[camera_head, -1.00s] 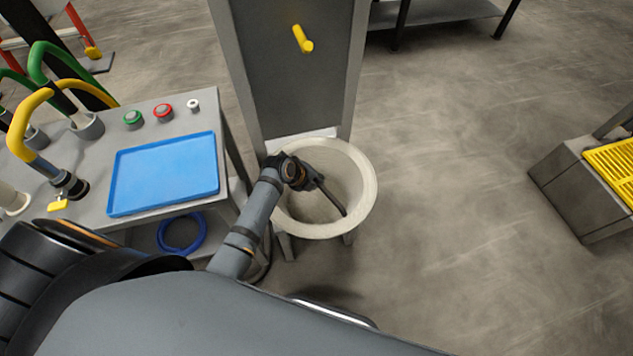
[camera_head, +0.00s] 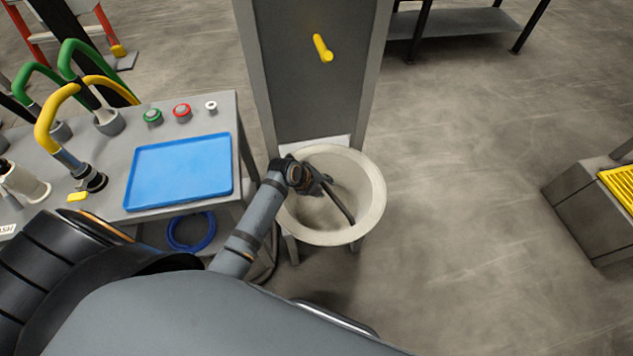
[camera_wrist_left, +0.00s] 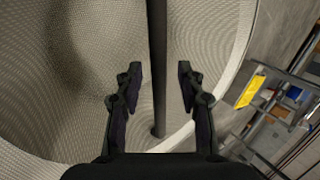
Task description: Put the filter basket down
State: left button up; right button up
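The filter basket (camera_head: 373,205) is a round, pale beige tub in front of the grey column. Its mesh inside shows in the left wrist view (camera_wrist_left: 75,95). A dark bar-like handle (camera_head: 341,206) crosses its opening; it also shows in the left wrist view (camera_wrist_left: 158,60). My left gripper (camera_head: 320,183) is over the basket at the handle. In the left wrist view the two fingers (camera_wrist_left: 158,80) are apart, one on each side of the handle, with a gap on both sides. My right gripper is out of view.
A grey table (camera_head: 120,130) on the left carries a blue tray (camera_head: 180,172), buttons and hoses. A blue ring (camera_head: 191,232) lies under it. The grey column (camera_head: 310,90) has a yellow handle (camera_head: 322,48). The floor right of the basket is clear up to a grey block (camera_head: 595,205).

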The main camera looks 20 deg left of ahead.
pick_arm(q)
jog(key=p+v, duration=0.1)
jog(key=v, duration=0.8)
jog(key=shift+r, duration=0.2)
